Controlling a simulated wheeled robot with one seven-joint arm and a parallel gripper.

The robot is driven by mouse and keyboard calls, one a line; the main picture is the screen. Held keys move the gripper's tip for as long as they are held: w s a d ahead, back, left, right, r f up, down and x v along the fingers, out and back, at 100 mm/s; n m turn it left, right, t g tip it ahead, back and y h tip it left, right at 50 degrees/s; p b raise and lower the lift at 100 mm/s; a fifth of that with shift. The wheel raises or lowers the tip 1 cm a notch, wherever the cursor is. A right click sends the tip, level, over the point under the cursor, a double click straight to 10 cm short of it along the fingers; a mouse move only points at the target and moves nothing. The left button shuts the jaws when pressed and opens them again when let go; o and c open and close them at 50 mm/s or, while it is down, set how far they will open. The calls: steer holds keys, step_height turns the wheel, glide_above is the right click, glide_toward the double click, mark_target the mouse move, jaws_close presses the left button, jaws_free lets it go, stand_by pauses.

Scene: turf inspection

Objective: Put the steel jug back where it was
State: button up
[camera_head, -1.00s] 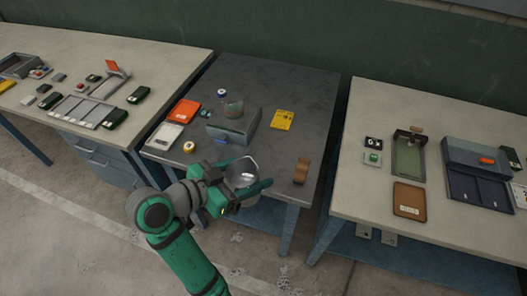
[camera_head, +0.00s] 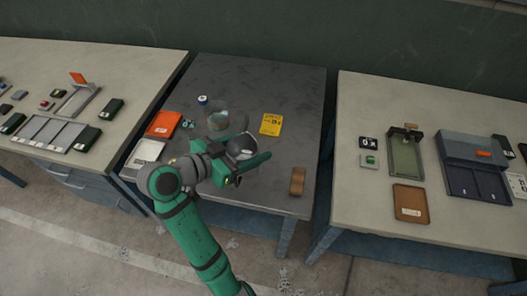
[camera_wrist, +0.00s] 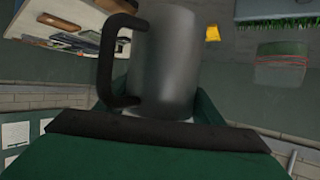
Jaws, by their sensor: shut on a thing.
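The steel jug (camera_head: 241,147) is a shiny grey vessel held in my gripper (camera_head: 245,165) above the front part of the dark middle table (camera_head: 285,82). In the wrist view the steel jug (camera_wrist: 168,60) fills the middle, with its black handle (camera_wrist: 112,60) on the left. My gripper is shut on the jug. The jug and arm hide part of the table's front and most of the grey box seen there earlier.
On the middle table are a clear container (camera_head: 225,115), an orange item (camera_head: 164,124), a white device (camera_head: 147,151), a yellow card (camera_head: 271,124) and a brown wooden piece (camera_head: 297,181). The table's right half is mostly clear. A right bench (camera_head: 365,210) holds trays.

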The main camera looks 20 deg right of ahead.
steer(key=shift+w+d+f, duration=0.7)
steer(key=shift+d+f, duration=0.25)
steer(key=shift+f, duration=0.7)
steer(key=shift+w+d+f, duration=0.75)
steer(key=shift+d+f, duration=0.15)
steer(key=shift+f, duration=0.75)
steer(key=shift+w+d+f, duration=0.7)
steer(key=shift+d+f, duration=0.25)
steer(key=shift+f, duration=0.7)
steer(key=shift+f, duration=0.1)
steer(key=o, duration=1.5)
steer(key=shift+s+a+r, duration=0.1)
steer(key=shift+a+r, duration=0.1)
steer(key=v, duration=1.1)
steer(key=shift+s+a+r, duration=0.1)
steer(key=shift+a, duration=0.15)
